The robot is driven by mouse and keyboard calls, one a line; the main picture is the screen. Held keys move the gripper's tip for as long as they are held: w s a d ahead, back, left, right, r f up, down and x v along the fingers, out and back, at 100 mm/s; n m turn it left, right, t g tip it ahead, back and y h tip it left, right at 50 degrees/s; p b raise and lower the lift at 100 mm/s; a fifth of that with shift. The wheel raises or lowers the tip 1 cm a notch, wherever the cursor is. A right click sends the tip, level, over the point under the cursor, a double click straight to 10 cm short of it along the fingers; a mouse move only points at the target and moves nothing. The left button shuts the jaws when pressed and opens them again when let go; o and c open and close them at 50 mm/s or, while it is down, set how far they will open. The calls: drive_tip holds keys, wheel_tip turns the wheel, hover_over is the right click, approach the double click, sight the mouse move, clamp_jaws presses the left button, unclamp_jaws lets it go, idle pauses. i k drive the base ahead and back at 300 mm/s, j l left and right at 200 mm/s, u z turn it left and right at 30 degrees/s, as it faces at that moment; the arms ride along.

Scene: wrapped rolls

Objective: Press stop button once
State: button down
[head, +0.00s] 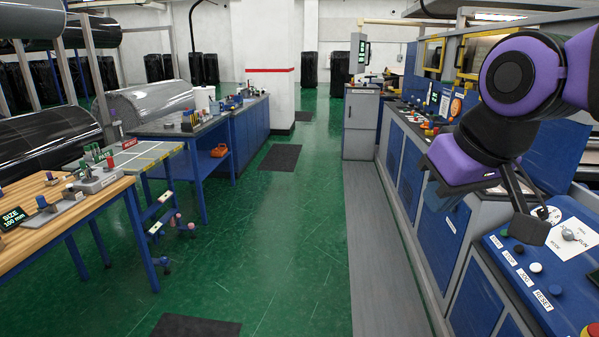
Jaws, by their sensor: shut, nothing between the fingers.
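A blue control panel (566,262) at the lower right carries a row of buttons with small white labels. The label that seems to read STOP (510,257) is beside a black button (518,248). A green button (504,233) is to its upper left, and a white button (536,267) and a blue RESET button (555,290) are to its lower right. My gripper (531,229) is shut and empty, pointing down over the panel's far left part. Its dark tip appears just above the black button in the picture; I cannot tell whether they touch.
A red button (590,331) shows at the bottom right edge. A rotary switch (570,234) on a white plate is right of my gripper. A wooden workbench (60,205) stands left; the green floor (270,240) between is mostly clear.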

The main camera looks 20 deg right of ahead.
sight(519, 248)
drive_tip(key=i+z, duration=0.3)
drive_tip(key=z, duration=0.15)
drive_tip(key=i+z, duration=0.3)
drive_tip(key=z, duration=0.2)
drive_tip(key=i+j+z, duration=0.1)
drive_tip(key=i+z, duration=0.15)
drive_tip(key=z, duration=0.2)
drive_tip(key=i+j+z, duration=0.25)
drive_tip(key=z, duration=0.25)
drive_tip(key=i+j+z, duration=0.4)
